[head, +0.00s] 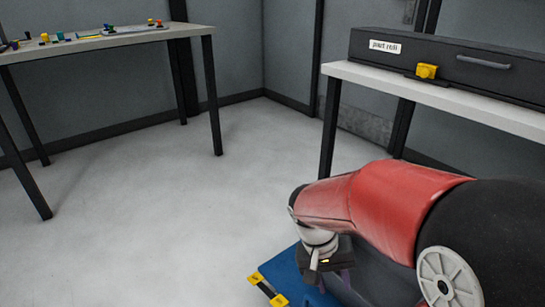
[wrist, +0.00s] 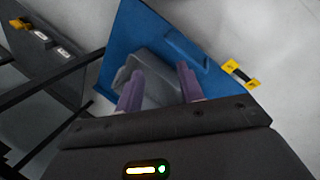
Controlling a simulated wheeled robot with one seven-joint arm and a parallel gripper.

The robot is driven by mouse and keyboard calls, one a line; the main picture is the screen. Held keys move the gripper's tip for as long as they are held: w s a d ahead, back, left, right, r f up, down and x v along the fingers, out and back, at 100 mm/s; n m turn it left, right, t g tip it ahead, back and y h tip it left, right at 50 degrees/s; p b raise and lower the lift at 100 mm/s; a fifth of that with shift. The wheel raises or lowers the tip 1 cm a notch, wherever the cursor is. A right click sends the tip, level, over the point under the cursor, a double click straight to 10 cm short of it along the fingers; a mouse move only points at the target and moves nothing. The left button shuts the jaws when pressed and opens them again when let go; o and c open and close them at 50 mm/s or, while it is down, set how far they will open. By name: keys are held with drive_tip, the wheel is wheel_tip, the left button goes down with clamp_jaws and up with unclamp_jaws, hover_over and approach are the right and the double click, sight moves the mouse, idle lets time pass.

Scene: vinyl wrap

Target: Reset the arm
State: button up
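My red and black arm reaches in from the lower right of the head view, with my gripper (head: 325,275) low over a blue panel (head: 286,272). In the wrist view my gripper (wrist: 159,82) has two purple fingers spread apart with a gap between them. A grey, blocky thing (wrist: 152,62) shows beyond and between the fingers, in front of the blue panel (wrist: 130,30). I cannot tell whether the fingers touch it; nothing is clearly gripped.
A table (head: 150,38) with several small coloured items stands at the back left. A bench (head: 450,98) at the right bears a long dark box (head: 440,58) with a handle and a yellow item (head: 427,71). A yellow and black piece (head: 267,290) is by the panel. The middle floor is clear.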

drive_tip(key=s+d+r+t+y, duration=0.1)
drive_tip(key=s+r+t, duration=0.2)
drive_tip(key=r, duration=0.3)
drive_tip(key=s+d+r+n+t+y+p, duration=0.1)
drive_tip(key=s+r+t+y, duration=0.1)
drive_tip(key=s+r+t, duration=0.2)
wheel_tip(320, 180, up, 4)
drive_tip(key=shift+s+d+f+y, duration=0.25)
drive_tip(key=shift+s+y, duration=0.05)
drive_tip(key=shift+s, duration=0.6)
